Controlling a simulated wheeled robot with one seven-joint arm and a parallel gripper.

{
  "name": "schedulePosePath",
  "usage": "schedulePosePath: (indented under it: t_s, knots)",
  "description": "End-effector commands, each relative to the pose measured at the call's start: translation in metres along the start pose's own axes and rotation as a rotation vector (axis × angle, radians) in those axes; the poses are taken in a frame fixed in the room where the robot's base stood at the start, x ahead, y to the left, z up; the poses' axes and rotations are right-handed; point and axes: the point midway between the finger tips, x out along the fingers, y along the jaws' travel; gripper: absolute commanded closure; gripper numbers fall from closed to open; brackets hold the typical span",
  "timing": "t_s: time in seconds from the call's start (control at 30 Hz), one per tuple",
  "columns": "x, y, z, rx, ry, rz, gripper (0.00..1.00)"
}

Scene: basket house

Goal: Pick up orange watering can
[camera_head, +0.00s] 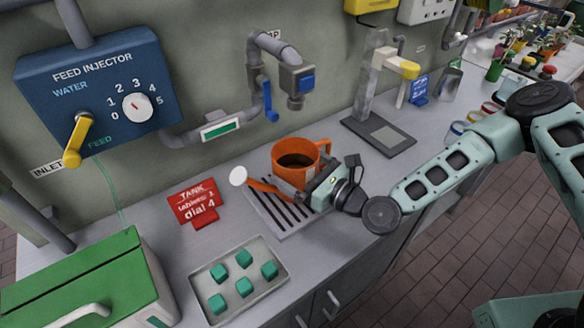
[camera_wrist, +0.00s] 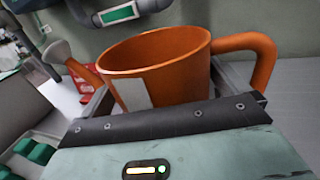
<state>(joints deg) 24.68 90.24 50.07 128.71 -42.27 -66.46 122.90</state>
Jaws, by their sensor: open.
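The orange watering can (camera_head: 301,150) stands upright on a slatted drain grate (camera_head: 272,214) on the grey counter. Its spout, with a pale round head, points left, and its loop handle is on the right. My gripper (camera_head: 312,187) is at the can's near side, low on its body. In the wrist view the can (camera_wrist: 152,62) rises between the two fingers of my open gripper (camera_wrist: 165,92), one on each side. A pale label shows on the can's front. The can's base is hidden in the wrist view, and I cannot tell whether the fingers touch it.
A pipe tap (camera_head: 296,82) with a blue lever hangs above and behind the can. A red sign (camera_head: 196,203) stands to the left, and a tray (camera_head: 270,300) of green cubes lies in front. A green-lidded box (camera_head: 75,275) is at the front left.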

Motion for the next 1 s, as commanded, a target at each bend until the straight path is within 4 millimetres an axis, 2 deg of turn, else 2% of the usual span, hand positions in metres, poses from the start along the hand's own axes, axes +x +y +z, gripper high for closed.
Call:
schedulePosePath:
  t_s: [0.1, 0.3, 0.37, 0.5, 0.53, 0.57, 0.8, 1.0]
  knots:
    - [0.007, 0.0, 0.0, -0.001, 0.0, 0.0, 0.0]
    - [0.008, 0.0, -0.001, 0.0, 0.0, 0.0, 0.0]
    - [0.007, 0.0, -0.001, 0.0, 0.0, 0.0, 0.14]
    - [0.007, 0.0, -0.001, 0.0, 0.0, 0.0, 0.51]
    - [0.008, 0.0, 0.001, -0.001, -0.004, 0.0, 0.51]
    - [0.008, 0.0, 0.001, -0.001, -0.004, 0.0, 0.57]
    - [0.008, 0.0, 0.005, -0.001, -0.005, 0.0, 0.57]
    - [0.007, -0.001, 0.036, -0.002, -0.008, 0.0, 0.57]
